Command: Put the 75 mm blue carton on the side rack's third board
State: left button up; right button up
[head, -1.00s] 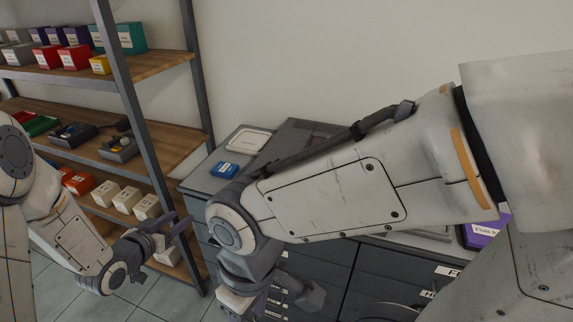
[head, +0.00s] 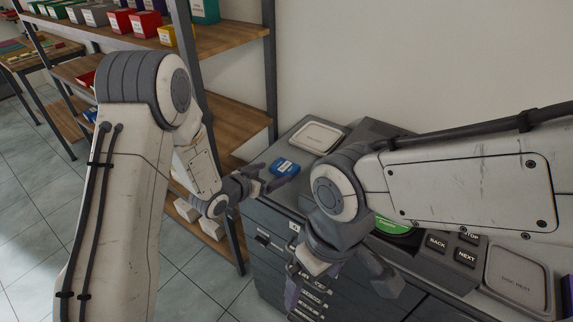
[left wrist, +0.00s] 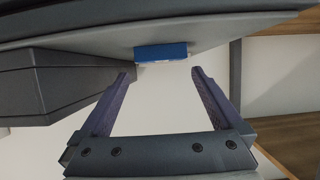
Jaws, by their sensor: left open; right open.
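The blue carton (head: 285,168) has a white label and lies on the grey cabinet top near its left end. My left gripper (head: 273,179) is open at the cabinet's left edge, close in front of the carton. In the left wrist view, the carton (left wrist: 162,52) shows just beyond the gap between the open, empty fingertips (left wrist: 158,74). The side rack's wooden boards (head: 232,128) stand behind my left arm, which hides part of them. My right gripper (head: 343,288) is open and empty in front of the cabinet drawers.
A pale tray (head: 317,137) lies behind the carton. A green disc (head: 393,228), a button panel (head: 450,248) and another tray (head: 520,280) lie to the right. A dark rack post (head: 270,70) stands left of the cabinet. Several boxes fill the upper board; tiled floor (head: 35,200) is open at left.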

aim_at(284, 168)
pick_arm(q)
jog(key=shift+w+d+f, duration=0.15)
jog(key=shift+w+f, duration=0.05)
jog(key=shift+w, duration=0.2)
jog(key=shift+w+d+f, duration=0.15)
jog(key=shift+w, duration=0.25)
jog(key=shift+w+d+f+p, duration=0.15)
jog(key=shift+w+d+p, duration=0.3)
jog(key=shift+p, duration=0.2)
jog(key=p+x, duration=0.1)
jog(key=x, duration=0.2)
jog(key=shift+w+f, duration=0.1)
jog(key=shift+f, duration=0.1)
jog(key=shift+w+d+f+p, duration=0.15)
jog(key=shift+w+d+p, duration=0.1)
jog(key=shift+p, duration=0.05)
jog(key=c, duration=1)
